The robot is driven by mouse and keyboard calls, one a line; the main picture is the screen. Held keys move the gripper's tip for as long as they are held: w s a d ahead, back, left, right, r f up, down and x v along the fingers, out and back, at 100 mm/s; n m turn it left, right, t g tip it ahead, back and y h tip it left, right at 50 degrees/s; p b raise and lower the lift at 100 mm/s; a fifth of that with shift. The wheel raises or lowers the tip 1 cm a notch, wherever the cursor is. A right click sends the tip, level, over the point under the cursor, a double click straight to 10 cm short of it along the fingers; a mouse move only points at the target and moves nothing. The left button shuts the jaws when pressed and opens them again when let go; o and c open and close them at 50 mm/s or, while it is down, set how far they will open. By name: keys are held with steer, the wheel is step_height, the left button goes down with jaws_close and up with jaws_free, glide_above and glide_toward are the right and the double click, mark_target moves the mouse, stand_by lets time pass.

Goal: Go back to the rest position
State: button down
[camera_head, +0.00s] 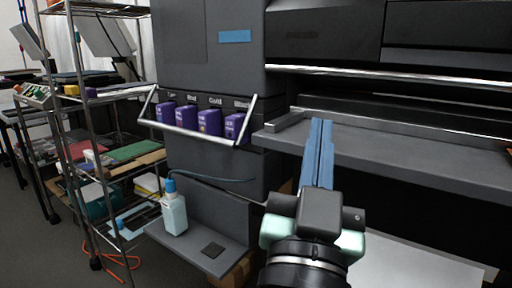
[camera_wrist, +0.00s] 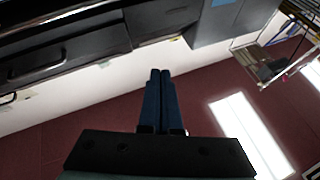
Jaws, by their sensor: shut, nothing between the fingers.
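My gripper (camera_head: 320,150) is in the head view, right of the middle, with its blue fingers together and pointing away from me. It stands in front of the printer's grey shelf (camera_head: 400,150); I cannot tell the exact gap. In the wrist view the two blue fingers of my gripper (camera_wrist: 161,75) lie side by side, with nothing between them. The floor (camera_wrist: 90,140) and the dark machine edge show beyond them.
The large dark printer (camera_head: 215,60) fills the middle and right. Several purple cartridges (camera_head: 209,121) sit in its front rack. A bottle with a blue cap (camera_head: 173,212) stands on a low ledge (camera_head: 205,250). A wire shelf (camera_head: 115,165) with clutter stands left. Floor is open at far left.

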steer(key=s+a+r+n+t+y+p, duration=0.2)
steer(key=s+a+r+y+p, duration=0.15)
steer(key=r, duration=0.65)
steer(key=s+a+r+n+t+y+p, duration=0.2)
steer(key=s+a+r+n+y, duration=0.15)
steer(key=r, duration=0.65)
step_height(320, 180, up, 37)
steer(key=p, duration=3.7)
steer(key=shift+s+f+m+h, duration=0.15)
steer(key=shift+s+m+h, duration=0.2)
steer(key=shift+s+h, duration=0.05)
